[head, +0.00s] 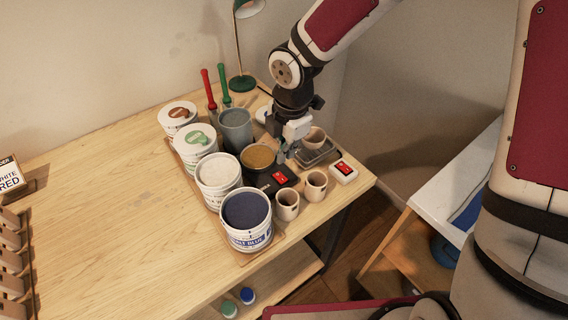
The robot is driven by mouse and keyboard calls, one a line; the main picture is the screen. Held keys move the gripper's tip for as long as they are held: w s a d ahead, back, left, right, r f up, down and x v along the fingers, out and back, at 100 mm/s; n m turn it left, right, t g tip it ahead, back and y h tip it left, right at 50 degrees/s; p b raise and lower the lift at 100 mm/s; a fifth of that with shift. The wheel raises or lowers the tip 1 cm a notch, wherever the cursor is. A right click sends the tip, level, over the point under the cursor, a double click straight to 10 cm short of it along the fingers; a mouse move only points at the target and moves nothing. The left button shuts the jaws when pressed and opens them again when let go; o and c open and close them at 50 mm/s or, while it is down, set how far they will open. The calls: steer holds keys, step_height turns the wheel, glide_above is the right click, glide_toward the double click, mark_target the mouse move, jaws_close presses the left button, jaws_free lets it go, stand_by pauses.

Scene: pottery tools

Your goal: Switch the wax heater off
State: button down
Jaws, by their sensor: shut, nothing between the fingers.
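The wax heater (265,180) is a dark base with a pot of brown wax (258,156) on it. It stands among the pots near the right end of the table. Its red switch (280,177) is on the front right; I cannot tell its position. My gripper (281,158) is shut and empty. It points down just right of the wax pot and behind the red switch as seen here. I cannot tell whether it touches anything.
A white box with a red switch (344,169) and a grey tray holding a cup (315,153) are to the right. Two beige cups (287,204) (315,186) stand in front. Glaze tubs (247,220) line the left.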

steer(key=shift+s+r, duration=0.1)
steer(key=shift+r, duration=1.55)
steer(key=s+d+r+m+t+h, duration=0.1)
steer(key=s+d+r+m, duration=0.3)
steer(key=d+r+m, duration=0.25)
steer(key=s+d+r+m+t+h, duration=0.1)
steer(key=s+d+r+m, duration=0.2)
steer(key=d+r+m, duration=0.35)
steer(key=s+d+r+m+t, duration=0.1)
steer(key=s+d+r+m, duration=0.1)
steer(key=s+m, duration=0.4)
steer(key=s+d+r+m+t+y, duration=0.1)
steer(key=s+r+m, duration=0.4)
steer(key=s, duration=0.1)
steer(key=shift+d+m, duration=0.4)
